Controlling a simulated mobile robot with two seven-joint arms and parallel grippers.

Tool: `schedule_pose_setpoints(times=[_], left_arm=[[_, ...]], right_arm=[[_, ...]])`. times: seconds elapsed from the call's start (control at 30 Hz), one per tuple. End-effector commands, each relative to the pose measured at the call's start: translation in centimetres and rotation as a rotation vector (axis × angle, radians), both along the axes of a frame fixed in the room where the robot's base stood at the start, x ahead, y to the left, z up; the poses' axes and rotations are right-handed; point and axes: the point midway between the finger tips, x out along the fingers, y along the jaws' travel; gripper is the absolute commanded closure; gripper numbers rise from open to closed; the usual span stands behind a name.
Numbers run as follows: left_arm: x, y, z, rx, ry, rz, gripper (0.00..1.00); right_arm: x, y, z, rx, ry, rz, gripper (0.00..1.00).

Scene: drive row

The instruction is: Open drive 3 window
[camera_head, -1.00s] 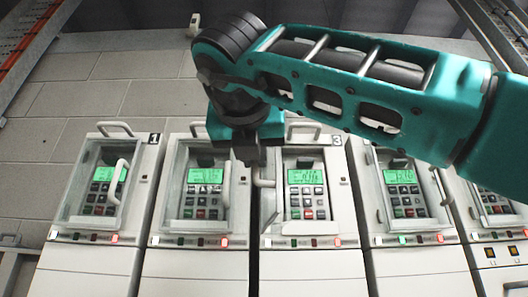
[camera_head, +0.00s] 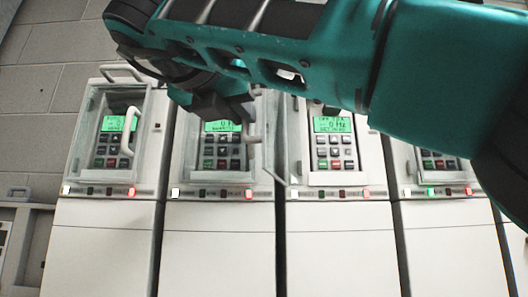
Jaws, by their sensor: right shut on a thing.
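Drive 3 (camera_head: 305,180) stands right of centre, its green display and keypad (camera_head: 334,145) showing uncovered. Its window (camera_head: 272,150) is swung out to the left and shows almost edge-on, between drives 2 and 3. The window's pale handle (camera_head: 252,138) sticks out to the left, in front of drive 2. My right gripper (camera_head: 237,108) is shut on this handle; the fingers and my arm hide the exact contact. My right arm covers the top of drive 3. My left gripper is out of view.
Drive 1 (camera_head: 150,150) at the left has its window shut, with a curved handle. Drive 2 (camera_head: 180,165) is partly behind my gripper and the open window. Another drive (camera_head: 438,165) stands at the right. The cabinet fronts below are clear.

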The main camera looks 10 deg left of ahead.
Motion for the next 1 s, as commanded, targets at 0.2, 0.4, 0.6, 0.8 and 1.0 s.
schedule_pose_setpoints(times=[0.2, 0.4, 0.6, 0.8, 1.0], left_arm=[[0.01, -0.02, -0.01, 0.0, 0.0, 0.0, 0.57], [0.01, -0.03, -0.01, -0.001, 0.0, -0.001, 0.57], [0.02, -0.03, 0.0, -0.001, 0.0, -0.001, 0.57], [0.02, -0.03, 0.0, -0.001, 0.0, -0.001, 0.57], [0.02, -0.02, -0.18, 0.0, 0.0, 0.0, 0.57]], right_arm=[[-0.01, -0.05, -0.02, 0.0, 0.0, -0.002, 1.0], [0.0, -0.05, -0.03, 0.0, 0.001, -0.002, 0.76], [0.02, -0.05, -0.03, 0.0, 0.001, -0.001, 0.62], [0.02, -0.05, -0.03, 0.0, 0.001, -0.001, 0.62], [0.01, -0.08, -0.09, 0.001, 0.001, 0.009, 0.62]])
